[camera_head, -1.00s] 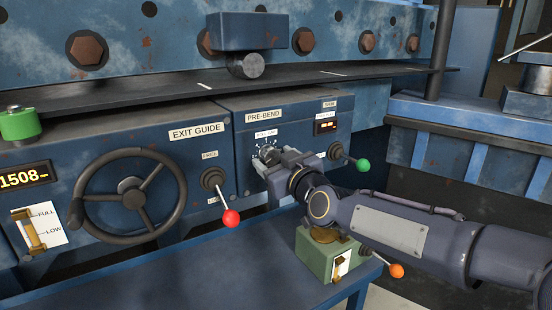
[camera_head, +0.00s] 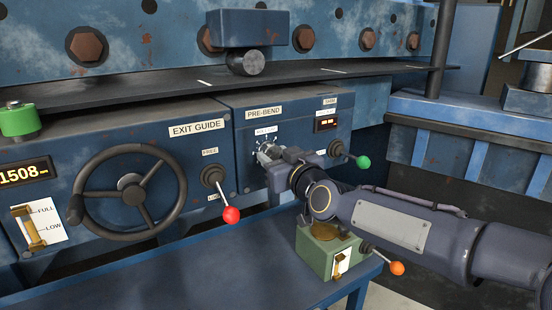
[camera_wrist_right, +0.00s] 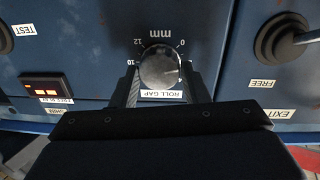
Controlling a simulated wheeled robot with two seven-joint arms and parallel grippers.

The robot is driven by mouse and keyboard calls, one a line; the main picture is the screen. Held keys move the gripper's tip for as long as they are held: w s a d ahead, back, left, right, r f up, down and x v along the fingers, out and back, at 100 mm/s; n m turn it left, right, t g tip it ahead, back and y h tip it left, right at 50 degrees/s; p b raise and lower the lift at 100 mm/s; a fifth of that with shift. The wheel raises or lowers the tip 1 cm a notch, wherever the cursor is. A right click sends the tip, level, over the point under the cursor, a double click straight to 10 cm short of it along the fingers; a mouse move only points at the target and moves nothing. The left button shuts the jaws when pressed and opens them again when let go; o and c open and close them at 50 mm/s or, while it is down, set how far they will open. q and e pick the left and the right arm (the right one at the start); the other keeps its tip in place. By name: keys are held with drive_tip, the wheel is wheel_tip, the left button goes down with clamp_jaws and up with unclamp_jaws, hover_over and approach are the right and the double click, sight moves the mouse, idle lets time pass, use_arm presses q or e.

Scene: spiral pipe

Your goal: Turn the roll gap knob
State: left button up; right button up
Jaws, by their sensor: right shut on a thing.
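The roll gap knob (camera_wrist_right: 160,68) is a small round dial with a mm scale around it and a "ROLL GAP" label, seen upside down in the right wrist view. It sits on the blue panel (camera_head: 245,180) under the "PRE-BEND" label. My right gripper (camera_wrist_right: 160,90) is shut on the knob, one finger on each side. In the head view my right gripper (camera_head: 271,158) reaches the panel from the right and hides most of the knob. My left gripper is not in view.
A red-tipped lever (camera_head: 231,215) stands left of my right gripper, and a green-tipped lever (camera_head: 362,162) to its right. A green box (camera_head: 317,259) with an orange-tipped lever (camera_head: 397,268) lies below my right arm. A black handwheel (camera_head: 133,192) is farther left.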

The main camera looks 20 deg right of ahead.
drive_tip(key=m+b, duration=0.1)
drive_tip(key=m, duration=0.5)
drive_tip(key=m+b, duration=0.1)
drive_tip(key=m, duration=0.4)
drive_tip(key=shift+d+g, duration=0.1)
drive_tip(key=shift+g, duration=0.3)
drive_tip(key=shift+m+y, duration=0.3)
drive_tip(key=o, duration=1)
drive_tip(key=v, duration=0.7)
drive_tip(key=shift+s+d, duration=0.1)
drive_tip(key=shift+s, duration=0.3)
